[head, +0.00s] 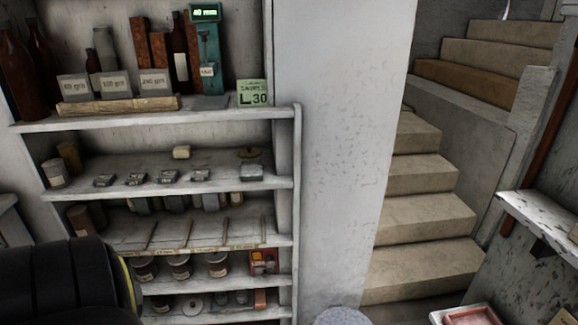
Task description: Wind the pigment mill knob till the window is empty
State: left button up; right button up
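No part in view is clearly marked as the pigment mill, and I cannot make out its knob. A teal upright device (209,62) stands on the top shelf, with a lit green display (205,12) that seems to read "40" and a blurred word. A small pale tag hangs on its front. A small orange-red box (263,262) with a bright orange square sits on a lower shelf at the right end; I cannot tell what it is. Neither of my gripper's fingers shows. A black arm part of mine fills the lower left corner.
A grey shelf unit (297,180) holds bottles, labelled grit blocks (113,85), a green card (252,93) marked "L 30", small dark blocks, sticks and jars (180,267). A white pillar (335,150) stands to its right, then stone stairs (425,215). A speckled ledge (545,215) juts in at right.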

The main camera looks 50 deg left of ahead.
aim_at(270, 262)
jog(key=u, duration=2.35)
jog(key=k, duration=0.2)
jog(key=z, duration=0.5)
